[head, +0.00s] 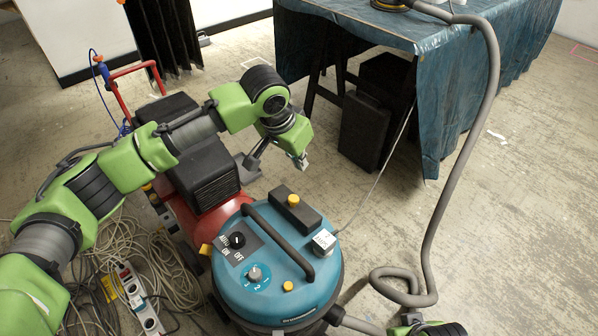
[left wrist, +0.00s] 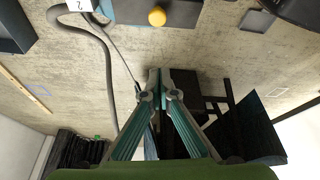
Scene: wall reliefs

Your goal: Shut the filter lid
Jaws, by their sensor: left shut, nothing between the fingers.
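The vacuum (head: 272,290) has a round blue top with a black handle, dials and a yellow button. A dark rectangular block with a yellow knob, which looks like the filter lid (head: 304,214), is at the back of this top. I cannot tell how far open it is. The lid also shows at the top edge of the left wrist view (left wrist: 183,14), partly cut off. My left gripper (head: 304,163) is shut and empty, beyond the lid and apart from it. Its fingers meet in the left wrist view (left wrist: 159,76).
A grey hose (head: 455,190) runs down on the right and loops on the floor. A red and black compressor (head: 205,165) stands left of the vacuum. Cables and a power strip (head: 135,295) lie at lower left. A table with a blue cover (head: 455,75) stands behind.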

